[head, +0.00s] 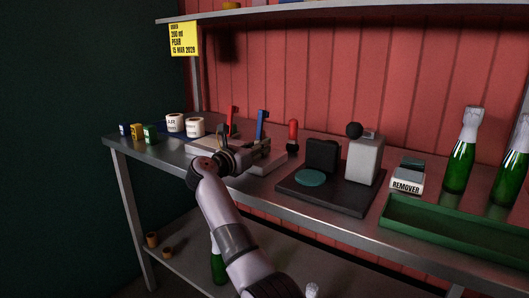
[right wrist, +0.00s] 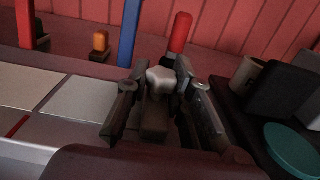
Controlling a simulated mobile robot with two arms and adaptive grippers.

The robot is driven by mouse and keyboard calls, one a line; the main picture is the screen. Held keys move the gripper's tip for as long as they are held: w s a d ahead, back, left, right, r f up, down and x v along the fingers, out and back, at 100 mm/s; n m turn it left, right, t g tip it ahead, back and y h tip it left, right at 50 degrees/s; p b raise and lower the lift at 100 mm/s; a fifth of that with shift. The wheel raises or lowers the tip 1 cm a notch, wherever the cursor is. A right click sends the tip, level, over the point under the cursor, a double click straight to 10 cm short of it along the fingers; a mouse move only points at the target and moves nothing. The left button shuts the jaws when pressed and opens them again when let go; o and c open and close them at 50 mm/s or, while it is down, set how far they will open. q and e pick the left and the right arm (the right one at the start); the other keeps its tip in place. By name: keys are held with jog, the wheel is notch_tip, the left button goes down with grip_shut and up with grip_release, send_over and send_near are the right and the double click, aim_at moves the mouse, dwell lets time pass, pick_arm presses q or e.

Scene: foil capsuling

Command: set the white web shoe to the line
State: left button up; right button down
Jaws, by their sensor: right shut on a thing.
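My right gripper (head: 228,160) is over the low pale device on the bench. In the right wrist view my right gripper (right wrist: 158,105) is shut on a small block with a pale, lobed knob (right wrist: 161,79), which looks like the white web shoe. The block's lower part is partly hidden between the fingers. Left of it lie flat pale plates (right wrist: 78,97) with a gap between them. A short red line (right wrist: 18,127) shows at the far left of that view, apart from the held piece. My left gripper is not in view.
A red handle (head: 293,132) and a blue upright (head: 262,124) stand just behind the gripper. A dark base (head: 340,197) with a teal disc (head: 310,178) is to the right. White rolls (head: 195,127) stand left; a green tray (head: 455,235) and bottles (head: 460,165) are far right.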

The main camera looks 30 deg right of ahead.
jog(key=shift+w+a, duration=0.2)
jog(key=shift+w, duration=0.25)
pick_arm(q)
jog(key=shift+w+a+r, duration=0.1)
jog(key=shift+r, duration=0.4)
pick_arm(e)
jog(key=shift+r, duration=0.15)
jog(key=c, duration=1.8)
grip_release()
jog(key=o, duration=0.4)
jog(key=shift+w, duration=0.15)
jog(key=shift+o, duration=0.2)
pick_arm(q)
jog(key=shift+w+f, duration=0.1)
pick_arm(e)
jog(key=shift+a+f, duration=0.1)
jog(key=shift+f, duration=0.1)
jog(key=v, duration=1.2)
